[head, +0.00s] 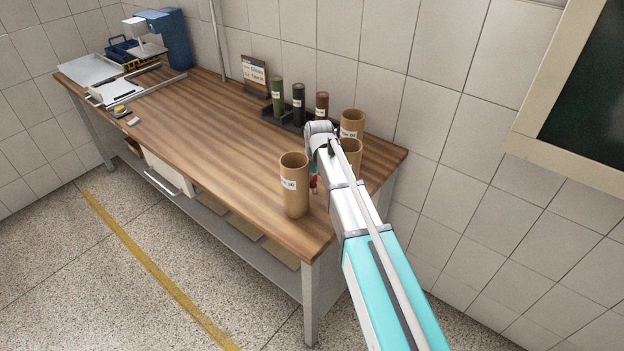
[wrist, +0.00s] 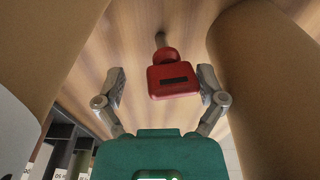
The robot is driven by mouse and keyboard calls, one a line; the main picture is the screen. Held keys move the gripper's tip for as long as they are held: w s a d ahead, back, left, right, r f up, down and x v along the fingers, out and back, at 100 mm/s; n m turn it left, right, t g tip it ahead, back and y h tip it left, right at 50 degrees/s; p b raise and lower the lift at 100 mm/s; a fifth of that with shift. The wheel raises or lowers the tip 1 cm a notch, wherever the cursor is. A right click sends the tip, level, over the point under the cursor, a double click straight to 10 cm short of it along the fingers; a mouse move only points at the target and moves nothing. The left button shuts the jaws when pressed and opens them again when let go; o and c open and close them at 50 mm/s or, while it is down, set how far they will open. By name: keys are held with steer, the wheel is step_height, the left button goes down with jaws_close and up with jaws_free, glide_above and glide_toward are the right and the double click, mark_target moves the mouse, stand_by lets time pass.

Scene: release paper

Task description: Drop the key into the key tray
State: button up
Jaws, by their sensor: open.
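The key (wrist: 174,80) has a red head with a dark slot and a short grey shaft. In the wrist view it is between the spread fingers of my gripper (wrist: 162,84), with gaps on both sides, over the wooden surface. My gripper is open and holds nothing. In the head view my arm hides most of the gripper, and a small red patch (head: 314,183) shows beside the arm. I cannot tell for sure which container is the key tray; a shallow grey tray (head: 88,70) sits at the far left end of the bench.
A cardboard tube (head: 294,190) stands close left of my gripper, and other tubes (head: 352,122) stand behind it. The middle of the bench (head: 205,120) is clear.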

step_height(320, 180, up, 12)
steer(key=p, duration=1.1)
steer(key=shift+s+d+p, duration=0.35)
steer(key=shift+s+d, duration=0.05)
steer(key=shift+d, duration=0.05)
stand_by(0.4)
steer(key=shift+s+d+r+p, duration=0.1)
steer(key=shift+s+r+p, duration=0.15)
steer(key=shift+r+p, duration=0.5)
steer(key=shift+s+d+r+p, duration=0.1)
steer(key=shift+s+r+p, duration=0.1)
steer(key=shift+r+p, duration=0.55)
steer(key=shift+s+r+p, duration=0.1)
steer(key=shift+r+p, duration=0.15)
steer(key=shift+p, duration=0.05)
